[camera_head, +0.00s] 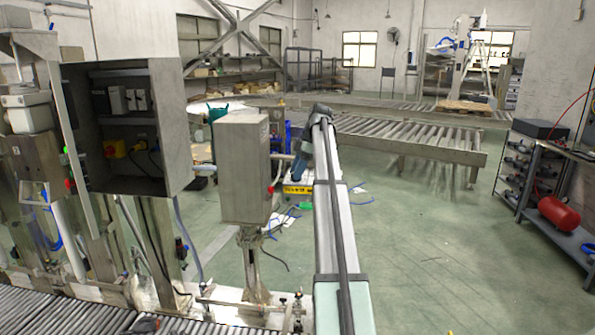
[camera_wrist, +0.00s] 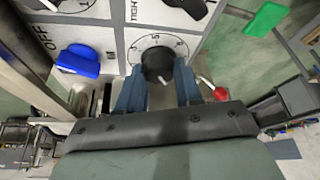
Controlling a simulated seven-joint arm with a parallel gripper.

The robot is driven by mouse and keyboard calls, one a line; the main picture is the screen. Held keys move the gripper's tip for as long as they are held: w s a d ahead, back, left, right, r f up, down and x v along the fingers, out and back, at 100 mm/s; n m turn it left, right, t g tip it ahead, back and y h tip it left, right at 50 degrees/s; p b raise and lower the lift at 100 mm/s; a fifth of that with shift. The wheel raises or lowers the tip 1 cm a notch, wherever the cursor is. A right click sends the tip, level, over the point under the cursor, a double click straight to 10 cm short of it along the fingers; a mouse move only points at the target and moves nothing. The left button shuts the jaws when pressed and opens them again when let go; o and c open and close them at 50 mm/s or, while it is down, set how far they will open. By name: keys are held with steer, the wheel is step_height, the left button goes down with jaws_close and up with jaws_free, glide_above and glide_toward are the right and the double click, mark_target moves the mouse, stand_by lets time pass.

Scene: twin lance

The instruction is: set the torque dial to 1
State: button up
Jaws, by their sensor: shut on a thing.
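In the wrist view, the torque dial is a round black knob (camera_wrist: 157,62) on a white panel, with a ring of ticks and small numerals that I cannot read surely. A short pale mark shows at the knob's lower edge. My gripper (camera_wrist: 158,78) has its two blue fingers on either side of the knob and is shut on it. In the head view, my arm reaches forward past the right side of a grey box (camera_head: 243,170). The panel face and the fingertips are not clear there.
In the wrist view, a blue switch handle (camera_wrist: 78,61) sits left of the dial near the letters OFF. A black handle (camera_wrist: 188,8) is above. A red knob (camera_wrist: 220,93) is close to my right finger. A green block (camera_wrist: 265,19) is at upper right. A roller conveyor (camera_head: 410,140) stands beyond.

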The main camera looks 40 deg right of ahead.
stand_by(0.4)
steer(key=o, duration=1)
steer(key=shift+o, duration=0.2)
